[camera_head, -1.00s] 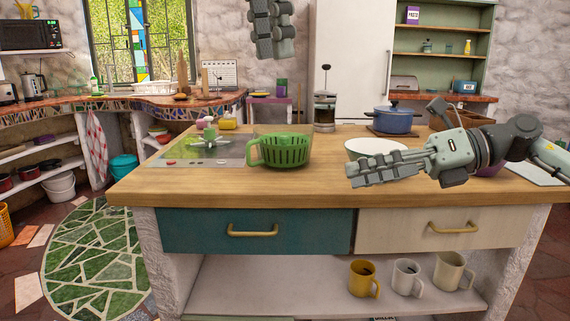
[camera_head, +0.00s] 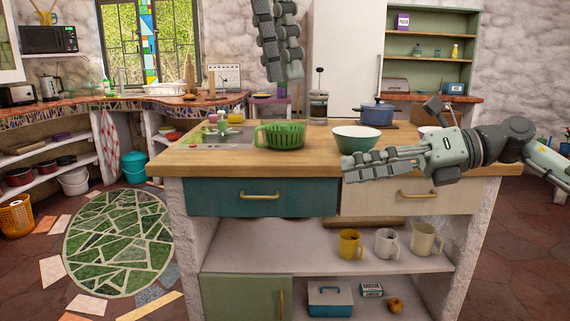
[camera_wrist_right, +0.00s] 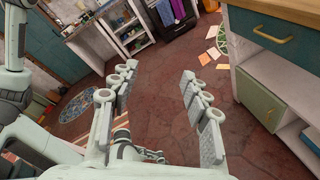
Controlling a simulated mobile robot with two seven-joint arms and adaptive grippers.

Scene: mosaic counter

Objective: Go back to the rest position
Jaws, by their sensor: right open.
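My right gripper (camera_head: 372,166) reaches in from the right in the head view, in front of the island counter's front edge. In the right wrist view its two padded fingers stand wide apart, and the gap between them (camera_wrist_right: 157,78) is empty above the red tiled floor. My left gripper (camera_head: 279,45) hangs at the top middle of the head view, pointing down, above and apart from the counter. Its fingers lie side by side, and their opening is hard to judge. I see nothing held in it.
The wooden island counter (camera_head: 225,163) carries a green colander (camera_head: 283,136), a green-and-white bowl (camera_head: 357,138) near my right gripper, and a blue pot (camera_head: 377,114). Mugs (camera_head: 350,244) stand on the shelf below. The floor (camera_head: 505,260) is clear at the right.

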